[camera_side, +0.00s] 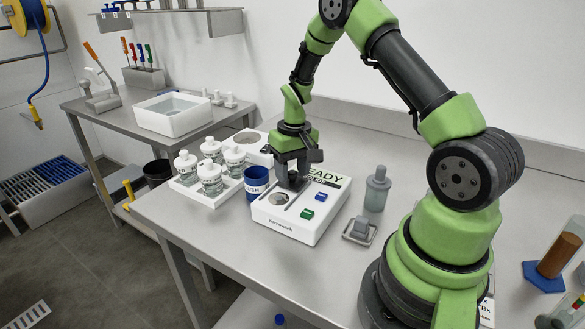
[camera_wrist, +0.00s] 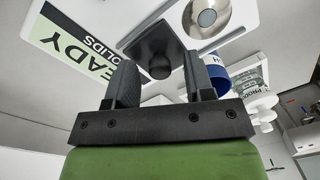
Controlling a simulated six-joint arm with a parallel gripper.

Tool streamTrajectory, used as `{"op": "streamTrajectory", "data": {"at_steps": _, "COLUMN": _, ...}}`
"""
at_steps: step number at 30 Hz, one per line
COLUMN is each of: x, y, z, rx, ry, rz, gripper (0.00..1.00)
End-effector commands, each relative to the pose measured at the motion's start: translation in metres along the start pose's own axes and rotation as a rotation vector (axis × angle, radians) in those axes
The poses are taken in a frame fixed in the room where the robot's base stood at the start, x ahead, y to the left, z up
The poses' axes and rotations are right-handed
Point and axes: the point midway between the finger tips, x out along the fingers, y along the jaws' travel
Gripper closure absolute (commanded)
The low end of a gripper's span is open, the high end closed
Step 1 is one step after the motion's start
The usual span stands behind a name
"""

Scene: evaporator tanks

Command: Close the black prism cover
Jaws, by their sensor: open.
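The black prism cover (camera_wrist: 150,42) is a dark square plate with a round knob, seen in the wrist view between and ahead of my fingers. It lies on the white instrument (camera_side: 285,226), beside the round metal prism (camera_wrist: 207,14), which is uncovered. The prism also shows in the side view (camera_side: 278,199). My gripper (camera_side: 292,170) points down over the instrument, its open fingers (camera_wrist: 157,74) on either side of the knob. I cannot tell whether they touch it. In the side view the gripper hides much of the cover.
A blue cup (camera_side: 256,182) stands just left of the instrument, near a white tray (camera_side: 209,194) of several labelled bottles. A grey bottle (camera_side: 376,190) and a small metal dish (camera_side: 359,231) stand to the right. The instrument has blue and green buttons.

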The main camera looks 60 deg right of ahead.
Motion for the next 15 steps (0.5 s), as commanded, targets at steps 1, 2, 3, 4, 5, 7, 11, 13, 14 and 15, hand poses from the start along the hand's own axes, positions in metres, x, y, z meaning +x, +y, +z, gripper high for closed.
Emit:
{"op": "streamTrajectory", "data": {"at_steps": 1, "x": -0.0002, "y": 0.0, "z": -0.0001, "rx": 0.0, "ry": 0.0, "rz": 0.0, "gripper": 0.52}}
{"op": "streamTrajectory", "data": {"at_steps": 2, "x": -0.0002, "y": 0.0, "z": -0.0001, "rx": 0.0, "ry": 0.0, "rz": 0.0, "gripper": 0.54}}
{"op": "streamTrajectory", "data": {"at_steps": 3, "x": -0.0003, "y": 0.0, "z": -0.0001, "rx": 0.0, "ry": 0.0, "rz": 0.0, "gripper": 0.63}}
{"op": "streamTrajectory", "data": {"at_steps": 4, "x": -0.0003, "y": 0.0, "z": -0.0001, "rx": 0.0, "ry": 0.0, "rz": 0.0, "gripper": 0.7}}
{"op": "streamTrajectory", "data": {"at_steps": 5, "x": -0.0004, "y": 0.0, "z": -0.0001, "rx": 0.0, "ry": 0.0, "rz": 0.0, "gripper": 0.77}}
{"op": "streamTrajectory", "data": {"at_steps": 7, "x": -0.0004, "y": 0.0, "z": -0.0001, "rx": 0.0, "ry": 0.0, "rz": 0.0, "gripper": 0.93}}
{"op": "streamTrajectory", "data": {"at_steps": 11, "x": -0.0006, "y": 0.0, "z": -0.0001, "rx": 0.0, "ry": 0.001, "rz": 0.0, "gripper": 1.0}}
{"op": "streamTrajectory", "data": {"at_steps": 13, "x": -0.0005, "y": -0.0019, "z": 0.0008, "rx": -0.001, "ry": 0.0, "rz": 0.0, "gripper": 1.0}}
{"op": "streamTrajectory", "data": {"at_steps": 14, "x": -0.0005, "y": -0.0045, "z": 0.002, "rx": -0.002, "ry": 0.0, "rz": 0.0, "gripper": 1.0}}
{"op": "streamTrajectory", "data": {"at_steps": 15, "x": -0.0005, "y": -0.0099, "z": 0.0042, "rx": -0.005, "ry": 0.001, "rz": 0.0, "gripper": 1.0}}
